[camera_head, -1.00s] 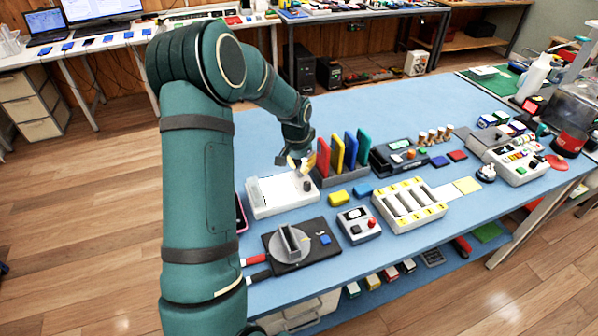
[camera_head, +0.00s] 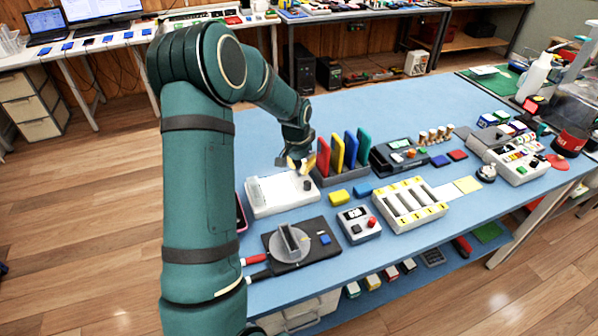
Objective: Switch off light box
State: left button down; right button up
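A flat white box (camera_head: 270,198) with a small dark knob (camera_head: 307,185) at its right end lies near the table's left edge; it looks like the light box. I cannot tell from its top face whether it is lit. My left gripper (camera_head: 298,166) points down just above the far right part of this box, close to the knob. Its fingers are small and partly hidden, so their opening is unclear. A gap seems to show between the gripper and the knob. My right gripper is not in view.
A rack of coloured upright plates (camera_head: 343,172) stands right beside the gripper. The blue table behind (camera_head: 350,110) is clear.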

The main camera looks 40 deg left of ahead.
aim_at(302, 179)
pick_arm(q)
jog(key=shift+f+b, duration=0.6)
jog(key=shift+f, duration=0.4)
dwell(0.4)
jog(key=shift+f, duration=0.55)
jog(key=shift+r, duration=0.1)
jog(key=shift+r+p, duration=2.35)
jog(key=shift+r, duration=1.15)
